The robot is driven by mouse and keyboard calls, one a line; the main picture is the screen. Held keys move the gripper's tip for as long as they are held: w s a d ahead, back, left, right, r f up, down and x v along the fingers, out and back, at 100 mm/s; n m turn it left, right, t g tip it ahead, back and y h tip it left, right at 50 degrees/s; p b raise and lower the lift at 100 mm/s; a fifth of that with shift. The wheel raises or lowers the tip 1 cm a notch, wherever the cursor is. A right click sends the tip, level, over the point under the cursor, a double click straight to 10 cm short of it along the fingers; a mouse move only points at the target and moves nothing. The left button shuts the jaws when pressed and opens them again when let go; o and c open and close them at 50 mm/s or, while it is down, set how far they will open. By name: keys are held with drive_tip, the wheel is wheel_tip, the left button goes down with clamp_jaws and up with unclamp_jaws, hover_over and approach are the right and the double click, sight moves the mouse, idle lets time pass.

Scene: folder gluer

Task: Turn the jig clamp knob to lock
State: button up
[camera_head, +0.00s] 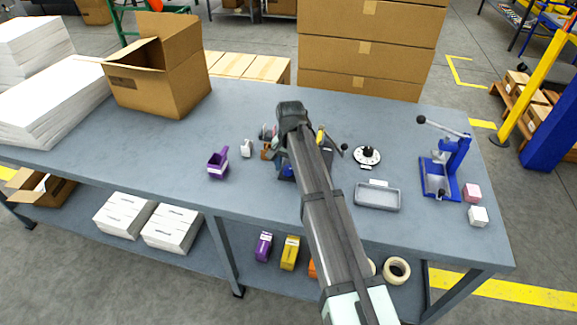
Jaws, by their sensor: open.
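A black knob (368,151) sits on a round white dial with dark marks (367,157), right of my arm on the grey-blue table. I cannot tell from this view whether it is the jig clamp knob or how far it is turned. My gripper (291,114) is at the far end of my arm, over the middle of the table and left of the dial. It is open, though its fingers are largely hidden by my arm. A blue fixture (286,172) shows only in part behind my arm, with a black-ended lever (338,145) to its right.
A grey tray (377,196) lies in front of the dial. A purple holder (218,164) and an open carton (160,80) are at left. Bare table lies between dial and press.

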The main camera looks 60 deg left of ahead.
sight(290, 168)
wheel_tip(290, 168, up, 14)
drive_tip(key=shift+d, duration=0.15)
idle(0.6)
drive_tip(key=shift+w+f, duration=0.1)
drive_tip(key=shift+f, duration=0.05)
idle(0.3)
